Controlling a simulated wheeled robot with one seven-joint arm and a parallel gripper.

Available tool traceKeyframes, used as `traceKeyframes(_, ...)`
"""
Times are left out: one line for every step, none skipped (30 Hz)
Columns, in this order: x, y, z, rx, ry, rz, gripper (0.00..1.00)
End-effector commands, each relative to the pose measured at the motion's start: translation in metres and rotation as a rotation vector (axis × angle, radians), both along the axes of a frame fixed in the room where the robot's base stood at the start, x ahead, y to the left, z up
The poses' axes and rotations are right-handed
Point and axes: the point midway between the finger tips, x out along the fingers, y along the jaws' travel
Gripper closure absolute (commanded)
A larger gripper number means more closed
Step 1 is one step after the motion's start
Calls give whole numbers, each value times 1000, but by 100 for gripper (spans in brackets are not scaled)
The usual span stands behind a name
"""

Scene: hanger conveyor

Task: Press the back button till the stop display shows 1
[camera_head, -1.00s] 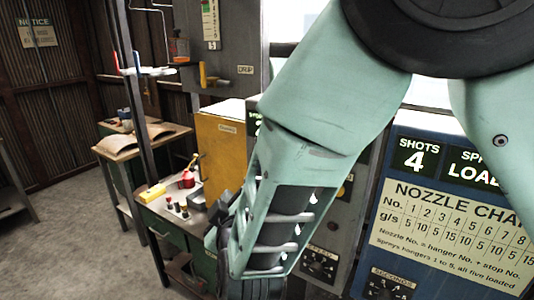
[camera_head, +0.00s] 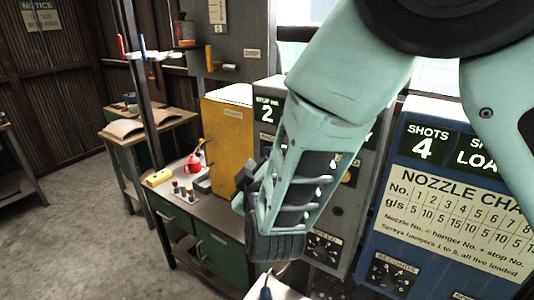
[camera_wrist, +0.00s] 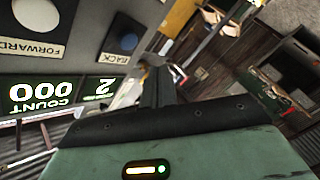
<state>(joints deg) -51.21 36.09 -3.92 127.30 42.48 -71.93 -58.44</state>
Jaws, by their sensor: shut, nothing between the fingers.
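A forward button (camera_wrist: 35,13) lies beside the back button. A COUNT display (camera_wrist: 40,92) reads 000. A yellow cabinet (camera_head: 225,125) and a bench with a red can (camera_head: 193,165) stand left of the panel. A blue nozzle chart panel (camera_head: 455,190) stands right.

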Motion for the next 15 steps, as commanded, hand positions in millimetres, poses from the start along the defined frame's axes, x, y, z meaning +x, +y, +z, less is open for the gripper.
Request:
traceKeyframes(6, -5, 0, 0, 0, -3, 100)
traceKeyframes(9, -8, 0, -1, 0, -2, 100)
traceKeyframes(12, -10, -1, 0, 0, -3, 100)
traceKeyframes(15, -12, -1, 1, 0, -3, 100)
traceKeyframes(17, -14, -1, 1, -1, -2, 100)
traceKeyframes(20, -16, -1, 1, -1, -2, 100)
traceKeyframes(22, -17, -1, 2, -1, -2, 100)
traceKeyframes(23, -18, -1, 2, 0, -2, 100)
traceKeyframes(25, -20, -1, 1, 1, -1, 100)
traceKeyframes(26, -20, 0, 1, 0, 0, 100)
traceKeyframes(27, -21, 0, 1, 1, 1, 100)
traceKeyframes(28, -22, 0, 1, 1, 1, 100)
traceKeyframes(28, -22, 0, 1, 1, 1, 100)
traceKeyframes(29, -22, 0, 1, 1, 1, 100)
traceKeyframes(29, -23, 0, 1, 1, 1, 100)
